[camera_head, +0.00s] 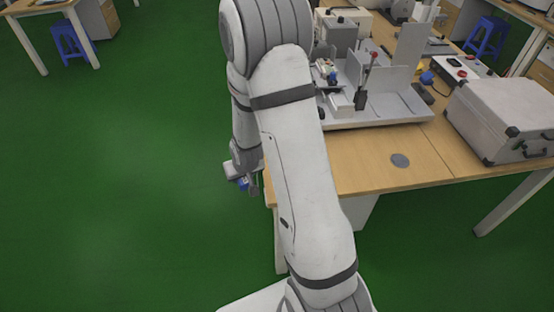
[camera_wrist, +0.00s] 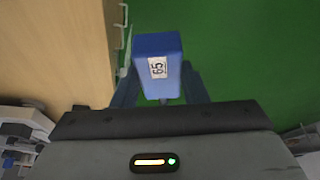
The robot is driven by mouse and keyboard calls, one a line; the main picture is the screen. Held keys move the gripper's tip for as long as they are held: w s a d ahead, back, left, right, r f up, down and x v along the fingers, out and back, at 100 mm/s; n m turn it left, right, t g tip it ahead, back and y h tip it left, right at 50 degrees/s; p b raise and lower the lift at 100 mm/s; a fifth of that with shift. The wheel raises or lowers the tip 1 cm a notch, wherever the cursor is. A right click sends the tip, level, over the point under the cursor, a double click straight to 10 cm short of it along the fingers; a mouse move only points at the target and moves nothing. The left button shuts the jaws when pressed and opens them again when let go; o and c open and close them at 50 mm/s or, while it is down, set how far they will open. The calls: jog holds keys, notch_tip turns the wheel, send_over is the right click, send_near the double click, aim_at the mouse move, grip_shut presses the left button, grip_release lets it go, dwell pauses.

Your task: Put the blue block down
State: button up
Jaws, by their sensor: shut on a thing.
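The blue block (camera_wrist: 158,48) has a white label reading 65 and sits between the fingers of my gripper (camera_wrist: 160,92) in the wrist view. The gripper is shut on it. In the head view, the blue block (camera_head: 243,184) shows small at the end of my gripper (camera_head: 251,187), just off the left edge of the wooden table (camera_head: 375,165). Behind the block, the wrist view shows green floor, with the table's edge to the left. My arm covers part of the table's left side in the head view.
A grey test rig (camera_head: 390,108) stands on the table, with a silver case (camera_head: 505,115) at the right. A round grey disc (camera_head: 400,160) lies on the clear front part of the tabletop. Blue stools (camera_head: 487,36) stand farther back. Green floor is open at the left.

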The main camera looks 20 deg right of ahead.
jog(key=shift+r, duration=0.1)
jog(key=w+d+r+m+h, duration=0.1)
jog(key=w+d+r+m, duration=0.15)
jog(key=d, duration=0.45)
jog(key=w+d+r+m, duration=0.1)
jog(key=w+d+r, duration=0.15)
jog(key=d, duration=0.55)
jog(key=f, duration=0.3)
jog(key=f+b, duration=0.1)
jog(key=f, duration=0.1)
jog(key=shift+s+d+f, duration=0.1)
jog(key=shift+s+d, duration=0.15)
jog(key=shift+s, duration=0.05)
jog(key=shift+n, duration=0.25)
jog(key=shift+f+b, duration=1.7)
jog(key=shift+f, duration=0.5)
jog(key=shift+f, duration=0.2)
jog(key=o, duration=1)
jog(key=shift+r, duration=0.15)
